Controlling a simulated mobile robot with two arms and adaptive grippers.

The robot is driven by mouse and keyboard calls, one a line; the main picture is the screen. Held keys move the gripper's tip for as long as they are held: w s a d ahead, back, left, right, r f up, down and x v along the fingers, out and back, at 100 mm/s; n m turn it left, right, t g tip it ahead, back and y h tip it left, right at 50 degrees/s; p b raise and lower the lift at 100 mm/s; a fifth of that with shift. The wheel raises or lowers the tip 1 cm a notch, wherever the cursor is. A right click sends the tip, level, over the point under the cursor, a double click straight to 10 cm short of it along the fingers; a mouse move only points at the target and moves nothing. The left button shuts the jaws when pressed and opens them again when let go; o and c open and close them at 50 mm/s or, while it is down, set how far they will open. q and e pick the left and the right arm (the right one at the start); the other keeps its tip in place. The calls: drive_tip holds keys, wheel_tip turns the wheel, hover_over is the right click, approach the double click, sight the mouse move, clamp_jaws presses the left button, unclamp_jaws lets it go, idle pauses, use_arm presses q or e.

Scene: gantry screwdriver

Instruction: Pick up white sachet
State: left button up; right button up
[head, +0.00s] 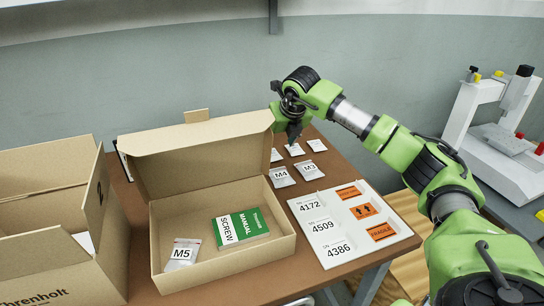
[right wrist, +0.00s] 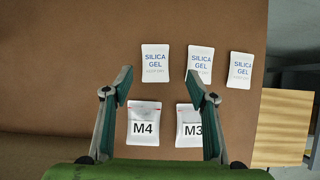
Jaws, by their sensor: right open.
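Several white sachets lie flat on the brown table. In the right wrist view three read SILICA GEL: a left one (right wrist: 155,62), a middle one (right wrist: 200,64) and a right one (right wrist: 240,70). In the head view they are small white shapes behind the M4 and M3 bags, such as the one at the right (head: 317,145). My right gripper (head: 293,138) is above the table by the box's right side. In the right wrist view its fingers (right wrist: 161,84) are spread wide with nothing between them, the left and middle sachets just beyond the tips. My left gripper is out of view.
White bags M4 (head: 281,177) and M3 (head: 309,170) lie nearer. An open cardboard box (head: 285,245) holds a green screw manual (head: 240,227) and an M5 bag (head: 183,254). Its raised lid (head: 200,150) stands close to my right gripper. A label sheet (head: 350,222) lies to the right.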

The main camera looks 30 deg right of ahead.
sight(272, 153)
drive_tip(key=x, duration=0.5)
drive_tip(key=shift+w+a+f, duration=0.2)
drive_tip(key=shift+a, duration=0.2)
drive_tip(key=c, duration=1)
